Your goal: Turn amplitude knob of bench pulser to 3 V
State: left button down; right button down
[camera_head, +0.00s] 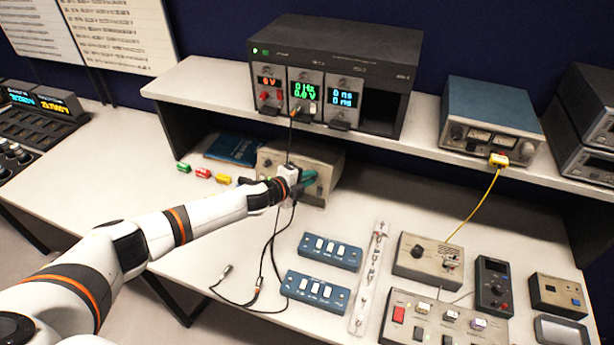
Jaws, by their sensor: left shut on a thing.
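The bench pulser appears to be the beige box (325,158) on the bench under the shelf. My left gripper (309,178) is at its front face, with teal fingers shut on a knob there. The fingers and wrist hide the knob and much of the front panel, so I cannot read its marking or setting. A green display (304,91) in the dark rack on the shelf reads 0 Hz and 0.0 V. My right gripper is not in view.
Black cables (270,245) hang and lie on the bench below my left wrist. Two blue switch boxes (330,251) lie in front. Small red, green and yellow blocks (203,173) and a blue book (232,149) sit left of the beige box. The shelf (215,88) overhangs it.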

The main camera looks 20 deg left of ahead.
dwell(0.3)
pick_arm(q)
jog(key=c, duration=1.3)
grip_release()
jog(key=shift+b+v, duration=1)
jog(key=shift+v, duration=4.95)
